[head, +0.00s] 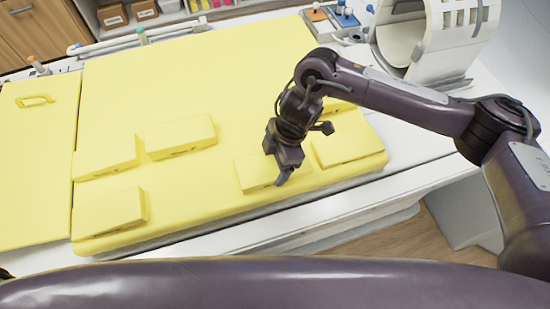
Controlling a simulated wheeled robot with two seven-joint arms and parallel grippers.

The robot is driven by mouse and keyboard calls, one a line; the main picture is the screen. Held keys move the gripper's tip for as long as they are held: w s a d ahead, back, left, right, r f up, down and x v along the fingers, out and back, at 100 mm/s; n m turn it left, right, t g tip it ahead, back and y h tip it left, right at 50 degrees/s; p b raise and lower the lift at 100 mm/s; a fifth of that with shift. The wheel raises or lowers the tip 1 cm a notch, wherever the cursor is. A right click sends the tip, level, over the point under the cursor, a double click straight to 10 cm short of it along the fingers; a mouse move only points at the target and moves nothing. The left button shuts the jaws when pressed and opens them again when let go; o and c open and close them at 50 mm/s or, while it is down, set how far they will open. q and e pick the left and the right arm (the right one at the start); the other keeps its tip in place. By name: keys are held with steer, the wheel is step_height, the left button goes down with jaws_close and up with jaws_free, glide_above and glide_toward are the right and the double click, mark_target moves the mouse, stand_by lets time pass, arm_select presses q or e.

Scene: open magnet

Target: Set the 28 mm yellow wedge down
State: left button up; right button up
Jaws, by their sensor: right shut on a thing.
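My right gripper (281,181) points down and is shut on a yellow wedge (256,175) on the front part of the yellow padded table top (230,75). The wedge is low over the pad or resting on it; I cannot tell which. The gripper hides part of its right end. No size marking is readable, so I cannot confirm 28 mm from the picture. My left gripper is out of view.
A similar yellow wedge (345,149) lies close to the right. Others lie to the left: one (181,137), one (107,157) and one (109,210). A white ring-shaped machine (425,45) stands at the back right. The pad's middle back is clear.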

steer(key=shift+f, duration=0.15)
steer(key=o, duration=1)
steer(key=shift+c, duration=0.2)
steer(key=shift+r, duration=0.2)
steer(key=b+v, duration=0.1)
steer(key=v, duration=1.1)
steer(key=shift+b, duration=0.3)
